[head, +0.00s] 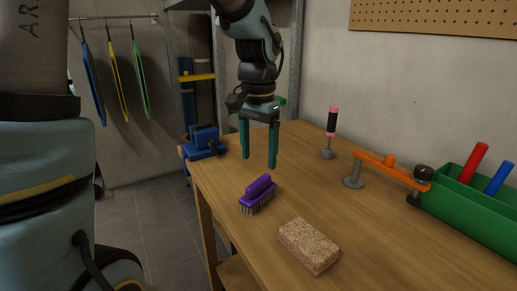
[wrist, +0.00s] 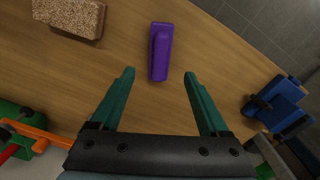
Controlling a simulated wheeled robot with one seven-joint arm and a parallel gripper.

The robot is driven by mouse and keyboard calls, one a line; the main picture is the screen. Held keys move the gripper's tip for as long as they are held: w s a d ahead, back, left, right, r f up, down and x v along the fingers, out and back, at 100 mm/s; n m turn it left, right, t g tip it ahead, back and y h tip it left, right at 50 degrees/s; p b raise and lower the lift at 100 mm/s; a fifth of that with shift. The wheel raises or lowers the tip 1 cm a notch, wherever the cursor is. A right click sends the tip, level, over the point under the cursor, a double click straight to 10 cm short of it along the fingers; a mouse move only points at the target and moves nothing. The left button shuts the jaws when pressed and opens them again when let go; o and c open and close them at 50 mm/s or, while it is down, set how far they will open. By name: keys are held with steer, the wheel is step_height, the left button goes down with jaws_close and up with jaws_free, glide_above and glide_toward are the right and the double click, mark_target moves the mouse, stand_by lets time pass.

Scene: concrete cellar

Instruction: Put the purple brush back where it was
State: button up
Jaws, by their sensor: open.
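The purple brush (head: 258,194) lies bristles down on the wooden workbench, near its front left edge. It also shows in the wrist view (wrist: 160,52), just beyond the fingertips and lined up between them. My gripper (head: 259,165) is open and empty, fingers pointing down, above the bench and a little behind the brush. Its two green fingers also show in the wrist view (wrist: 159,72), apart and touching nothing.
A cork-coloured block (head: 309,246) lies in front of the brush. A blue vise (head: 204,142) sits at the bench's left corner. A pink-and-black handled tool (head: 331,130), an orange clamp (head: 388,168) and a green bin (head: 470,205) stand to the right. Bench (head: 225,180) around the brush is clear.

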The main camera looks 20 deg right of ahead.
steer(key=shift+r, duration=0.65)
steer(key=a+f+n, duration=0.4)
steer(key=a+n, duration=0.1)
steer(key=a, duration=0.7)
steer(key=w+a+f+n+t, duration=0.1)
steer(key=a+f+n, duration=0.3)
steer(key=a, duration=0.9)
steer(key=shift+a+n+t, duration=0.15)
steer(key=shift+n+t, duration=0.15)
steer(key=shift+n, duration=0.2)
steer(key=shift+w+f, duration=0.1)
steer(key=shift+w, duration=0.05)
